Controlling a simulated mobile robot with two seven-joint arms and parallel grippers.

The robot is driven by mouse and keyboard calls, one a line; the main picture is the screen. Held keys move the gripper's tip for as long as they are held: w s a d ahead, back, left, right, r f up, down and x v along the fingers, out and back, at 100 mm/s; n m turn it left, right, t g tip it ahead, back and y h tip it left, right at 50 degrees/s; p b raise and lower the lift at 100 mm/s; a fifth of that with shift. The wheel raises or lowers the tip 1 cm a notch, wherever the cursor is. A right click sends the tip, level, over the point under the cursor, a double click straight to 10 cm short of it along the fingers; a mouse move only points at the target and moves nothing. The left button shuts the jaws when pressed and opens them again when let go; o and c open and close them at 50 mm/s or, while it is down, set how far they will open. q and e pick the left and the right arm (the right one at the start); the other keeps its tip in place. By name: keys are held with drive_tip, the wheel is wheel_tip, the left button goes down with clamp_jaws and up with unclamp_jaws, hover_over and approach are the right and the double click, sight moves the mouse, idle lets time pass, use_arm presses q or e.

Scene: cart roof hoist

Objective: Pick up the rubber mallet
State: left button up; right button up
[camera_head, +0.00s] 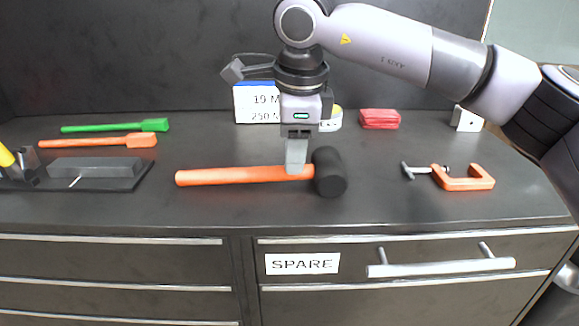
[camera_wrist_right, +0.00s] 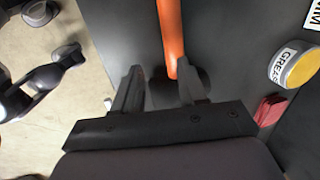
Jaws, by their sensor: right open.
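The rubber mallet lies on the dark worktop, its orange handle (camera_head: 235,176) pointing left and its black head (camera_head: 331,173) at the right end. My right gripper (camera_head: 297,168) points down at the handle, just left of the head. In the right wrist view my right gripper (camera_wrist_right: 158,84) is open, with the orange handle (camera_wrist_right: 171,30) running close to its right finger. The mallet's dark head is partly hidden behind the fingers there. I cannot tell whether a finger touches the handle. My left gripper is not in view.
An orange clamp (camera_head: 464,179) lies to the right. A red block (camera_head: 380,119), a white labelled box (camera_head: 256,104) and a grease tin (camera_wrist_right: 295,66) stand behind. Green (camera_head: 115,126) and orange (camera_head: 100,141) tools and a grey block (camera_head: 95,167) are at left. Drawers with handles lie below the front edge.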

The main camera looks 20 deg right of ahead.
drive_tip(key=shift+h, duration=0.3)
drive_tip(key=w+f, duration=0.1)
drive_tip(key=d+f, duration=0.1)
drive_tip(key=f, duration=0.1)
drive_tip(key=w+d+f, duration=0.1)
drive_tip(key=f, duration=0.1)
drive_tip(key=shift+w+d+f, duration=0.2)
drive_tip(key=shift+w+d, duration=0.05)
drive_tip(key=shift+w, duration=0.05)
drive_tip(key=shift+r, duration=0.1)
clamp_jaws()
